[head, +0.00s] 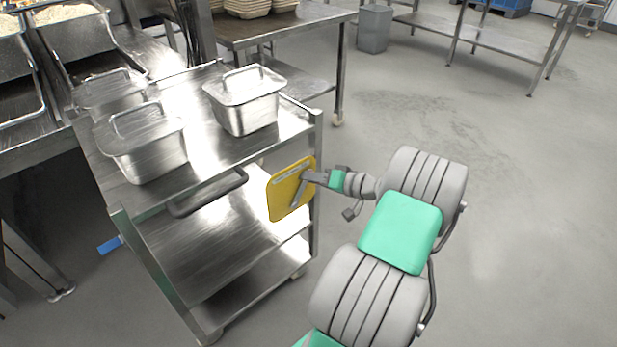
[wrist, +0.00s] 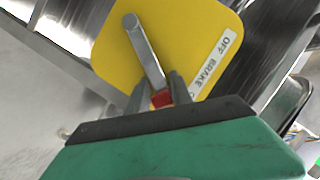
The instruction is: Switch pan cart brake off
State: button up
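The steel pan cart (head: 214,163) stands at the left in the head view, with lidded pans on its top. A yellow brake plate (head: 281,204) is mounted at its near right end and fills the middle of the wrist view (wrist: 195,35). A white label (wrist: 215,62) on the plate reads "OFF BRAKE", with its end hidden. A grey lever (wrist: 146,50) with a red end (wrist: 161,98) lies over the plate. My gripper (wrist: 159,80) has its fingers on both sides of the lever near the red end, apparently closed on it. It also shows in the head view (head: 310,177).
Three lidded steel pans, one of them at the right (head: 246,112), stand on the cart. A counter with food trays (head: 75,45) is at the left. A steel table (head: 290,22) stands behind the cart. The floor to the right (head: 530,200) is clear.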

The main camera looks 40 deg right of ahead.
grip_shut()
